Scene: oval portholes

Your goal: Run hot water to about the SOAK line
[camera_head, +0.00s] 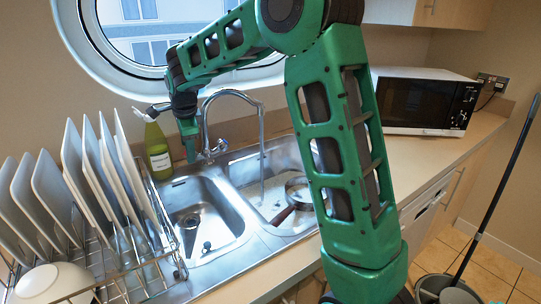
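The chrome tap (228,94) arches over the double sink, its spout pointing into the right basin (240,170). A thin, pale vertical streak below the spout looks like running water (262,165). A pan (297,190) with a brown handle lies tilted in that basin, on a pale, speckled surface. No SOAK line can be read. My gripper (190,155) points down behind the left basin, just left of the tap's base and lever (212,150). Whether it touches the lever is unclear. Its fingers are too small to tell open from shut, and nothing held is visible.
A green bottle (158,150) stands left of my gripper. A dish rack (165,245) with several white plates and a bowl fills the left counter. The left basin (222,222) holds a small dark plug. A microwave (425,100) stands right; a mop and bucket (440,290) stand on the floor.

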